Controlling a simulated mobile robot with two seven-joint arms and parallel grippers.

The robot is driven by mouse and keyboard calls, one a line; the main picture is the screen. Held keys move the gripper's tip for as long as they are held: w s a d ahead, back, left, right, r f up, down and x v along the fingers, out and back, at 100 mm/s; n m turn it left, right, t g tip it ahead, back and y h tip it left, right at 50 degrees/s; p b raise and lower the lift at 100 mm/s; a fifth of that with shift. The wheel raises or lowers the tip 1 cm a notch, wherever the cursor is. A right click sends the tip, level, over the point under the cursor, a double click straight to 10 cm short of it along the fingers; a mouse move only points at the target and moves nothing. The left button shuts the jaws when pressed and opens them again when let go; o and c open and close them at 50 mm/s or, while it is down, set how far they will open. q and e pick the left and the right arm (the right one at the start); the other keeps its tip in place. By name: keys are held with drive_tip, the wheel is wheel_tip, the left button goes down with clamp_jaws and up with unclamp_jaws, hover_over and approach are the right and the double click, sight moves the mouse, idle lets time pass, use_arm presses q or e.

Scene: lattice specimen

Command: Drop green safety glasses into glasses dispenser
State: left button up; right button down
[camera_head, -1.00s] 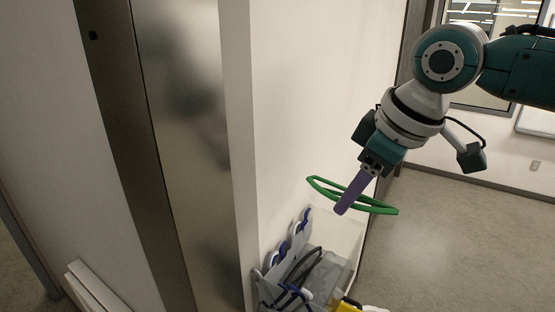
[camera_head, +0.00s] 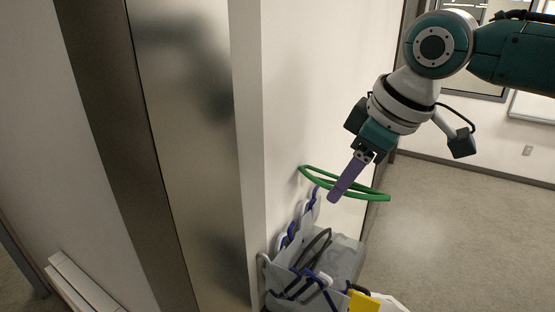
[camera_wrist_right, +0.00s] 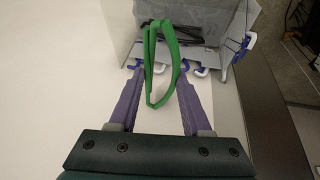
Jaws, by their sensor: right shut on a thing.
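The green safety glasses (camera_head: 370,193) hang from my right gripper (camera_head: 337,193), tilted in the air in front of the white wall. In the right wrist view the green glasses (camera_wrist_right: 164,62) lie between the two purple fingers of my right gripper (camera_wrist_right: 158,85), which is shut on them. The glasses dispenser, a grey holder (camera_head: 347,262) on the wall, is below the glasses in the head view. It also shows at the top of the right wrist view (camera_wrist_right: 205,20), with dark glasses inside. The glasses are above it and apart from it in the head view. My left gripper is not in view.
A metal door panel (camera_head: 185,150) and the white wall edge (camera_head: 247,150) stand to the left. Open floor (camera_head: 460,235) lies to the right.

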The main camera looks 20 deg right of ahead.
drive_tip(key=shift+c, duration=1.4)
unclamp_jaws()
drive_tip(key=shift+r, duration=0.1)
drive_tip(key=b+v, duration=0.4)
drive_tip(key=v, duration=0.5)
drive_tip(key=shift+r, duration=0.35)
drive_tip(key=shift+s, duration=0.2)
